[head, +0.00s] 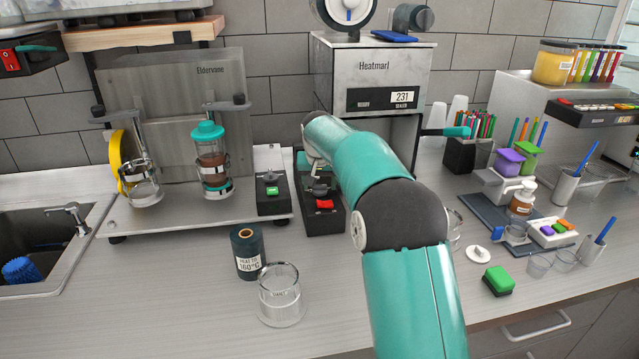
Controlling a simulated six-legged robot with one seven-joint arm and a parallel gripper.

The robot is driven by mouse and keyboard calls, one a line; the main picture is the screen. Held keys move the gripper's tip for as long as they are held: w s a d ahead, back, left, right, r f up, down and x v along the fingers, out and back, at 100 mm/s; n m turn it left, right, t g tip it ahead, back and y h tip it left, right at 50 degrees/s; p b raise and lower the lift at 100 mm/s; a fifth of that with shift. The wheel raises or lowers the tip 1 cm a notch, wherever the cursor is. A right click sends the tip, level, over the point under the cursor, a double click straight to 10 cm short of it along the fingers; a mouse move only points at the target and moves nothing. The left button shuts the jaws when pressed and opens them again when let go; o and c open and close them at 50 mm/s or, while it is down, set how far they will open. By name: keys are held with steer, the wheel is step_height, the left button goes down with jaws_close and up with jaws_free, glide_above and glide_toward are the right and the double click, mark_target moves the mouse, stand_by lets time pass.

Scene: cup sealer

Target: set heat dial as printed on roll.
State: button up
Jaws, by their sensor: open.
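The dark roll (240,241) stands upright on the counter, left of centre. Its white label reads "HEAT TO 160°C". The sealer (373,78), marked "Heatmarl", stands at the back; its display (402,97) reads 231. A low black control box (324,222) with a red button sits in front of the sealer. My gripper (318,178) points down over the back of this box, partly hidden by my teal arm. It is open, its fingertips small and hard to make out. I cannot tell whether it touches a knob there, and no heat dial is clearly identifiable.
A clear glass (281,297) stands in front of the roll. A smaller box (270,192) with a green button sits left of the control box. The "Eldervane" machine (190,100) and a sink (45,235) are left.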

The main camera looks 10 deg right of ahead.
steer(key=shift+w+f, duration=0.1)
steer(key=shift+f, duration=0.15)
steer(key=shift+c, duration=0.4)
steer(key=c, duration=0.9)
